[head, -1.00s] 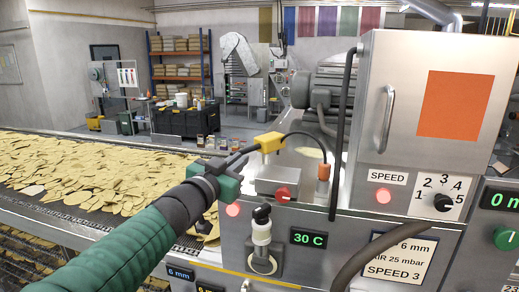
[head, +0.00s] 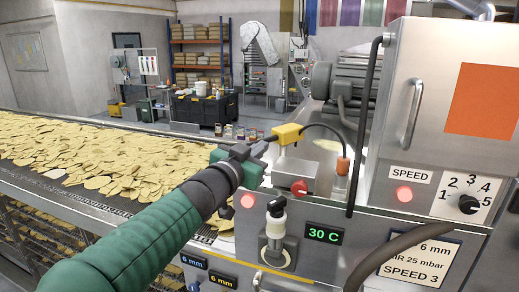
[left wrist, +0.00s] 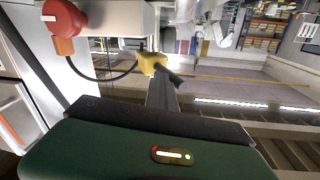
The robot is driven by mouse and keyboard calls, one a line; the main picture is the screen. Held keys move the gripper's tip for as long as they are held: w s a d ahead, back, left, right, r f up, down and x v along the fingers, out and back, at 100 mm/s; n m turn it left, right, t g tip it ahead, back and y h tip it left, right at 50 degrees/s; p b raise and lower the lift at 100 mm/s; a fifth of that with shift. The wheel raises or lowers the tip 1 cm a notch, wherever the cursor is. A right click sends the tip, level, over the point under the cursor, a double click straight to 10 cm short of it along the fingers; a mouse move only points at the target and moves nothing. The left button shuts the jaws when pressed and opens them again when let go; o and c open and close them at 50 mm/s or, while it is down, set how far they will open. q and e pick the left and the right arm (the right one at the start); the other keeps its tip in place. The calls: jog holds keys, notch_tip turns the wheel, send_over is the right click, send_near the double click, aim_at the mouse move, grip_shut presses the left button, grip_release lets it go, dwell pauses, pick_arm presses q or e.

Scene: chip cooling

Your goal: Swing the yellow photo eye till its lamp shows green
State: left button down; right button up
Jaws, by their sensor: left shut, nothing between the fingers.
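The yellow photo eye (head: 287,134) sits above the machine's near edge with a black cable running to an orange-tipped fitting (head: 343,165). It also shows in the left wrist view (left wrist: 150,63). My left gripper (head: 260,148) is shut and empty, its fingertips close beside the eye's left side; I cannot tell if they touch. The shut fingers show in the left wrist view (left wrist: 162,92). No green lamp shows on the eye. My right gripper is out of view.
A conveyor (head: 75,212) full of yellow chips runs along the left. A red knob (head: 299,187), a black-and-white valve handle (head: 276,218), a 30 C display (head: 323,235) and a thick dark hose (head: 400,250) crowd the panel. A steel cabinet (head: 440,60) stands right.

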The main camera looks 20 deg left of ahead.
pick_arm(q)
jog(key=d, duration=0.1)
jog(key=w+d, duration=0.1)
jog(key=d, duration=0.1)
jog(key=shift+w+f, duration=0.1)
jog(key=shift+w, duration=0.05)
jog(key=shift+s+a, duration=0.15)
jog(key=shift+a, duration=0.5)
jog(key=shift+s+a, duration=0.15)
jog(key=shift+a, duration=0.45)
jog(key=c, duration=2.1)
grip_release()
jog(key=shift+w+d, duration=0.15)
jog(key=shift+d, duration=0.5)
jog(key=shift+c, duration=0.2)
jog(key=o, duration=0.5)
jog(key=shift+d, duration=0.35)
jog(key=shift+o, duration=1.2)
jog(key=shift+a, duration=0.35)
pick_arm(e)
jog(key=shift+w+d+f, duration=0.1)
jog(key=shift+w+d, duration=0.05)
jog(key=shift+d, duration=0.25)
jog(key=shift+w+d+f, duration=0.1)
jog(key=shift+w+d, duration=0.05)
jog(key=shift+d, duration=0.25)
pick_arm(q)
jog(key=shift+d, duration=0.1)
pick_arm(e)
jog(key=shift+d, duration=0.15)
